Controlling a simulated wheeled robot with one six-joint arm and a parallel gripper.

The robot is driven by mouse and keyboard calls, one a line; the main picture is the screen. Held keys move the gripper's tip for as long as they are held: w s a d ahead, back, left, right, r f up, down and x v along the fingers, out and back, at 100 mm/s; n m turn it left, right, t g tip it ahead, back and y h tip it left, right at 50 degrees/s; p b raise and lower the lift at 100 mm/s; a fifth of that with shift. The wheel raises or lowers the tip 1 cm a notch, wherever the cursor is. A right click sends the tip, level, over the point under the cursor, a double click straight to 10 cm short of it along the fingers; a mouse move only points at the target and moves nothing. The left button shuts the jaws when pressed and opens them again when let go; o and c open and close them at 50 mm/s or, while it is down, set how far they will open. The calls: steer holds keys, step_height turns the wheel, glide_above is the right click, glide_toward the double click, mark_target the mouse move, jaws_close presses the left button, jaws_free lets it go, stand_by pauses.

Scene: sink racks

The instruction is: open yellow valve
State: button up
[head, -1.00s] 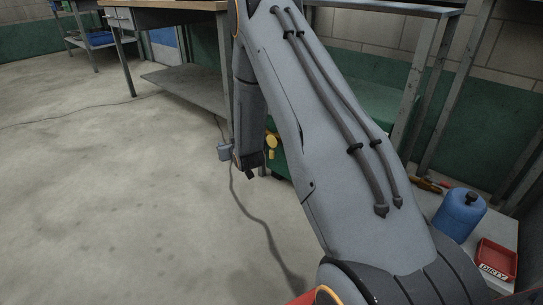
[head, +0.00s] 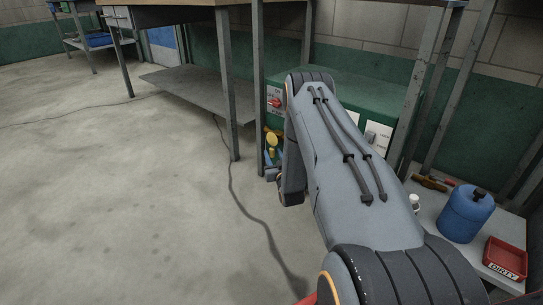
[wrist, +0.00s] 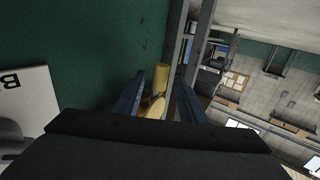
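The yellow valve (head: 271,152) shows in the head view at the left end of a green cabinet, just left of my arm. In the wrist view a yellow cylindrical part of the valve (wrist: 161,76) stands between the two dark fingers of my gripper (wrist: 160,84), with a wider yellow piece below it. The fingers are apart, with a gap showing on each side of the yellow part. I cannot tell how deep it sits between them.
The green cabinet (head: 355,88) carries a red knob (head: 275,102) and white labelled panels. Metal table legs (head: 258,90) stand close to the valve. A blue jug (head: 465,214) and a red tray marked DIRTY (head: 506,258) are at the right. The floor at left is clear apart from cables.

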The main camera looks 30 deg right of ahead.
steer(key=shift+b+x, duration=0.45)
steer(key=shift+x, duration=0.9)
jaws_close()
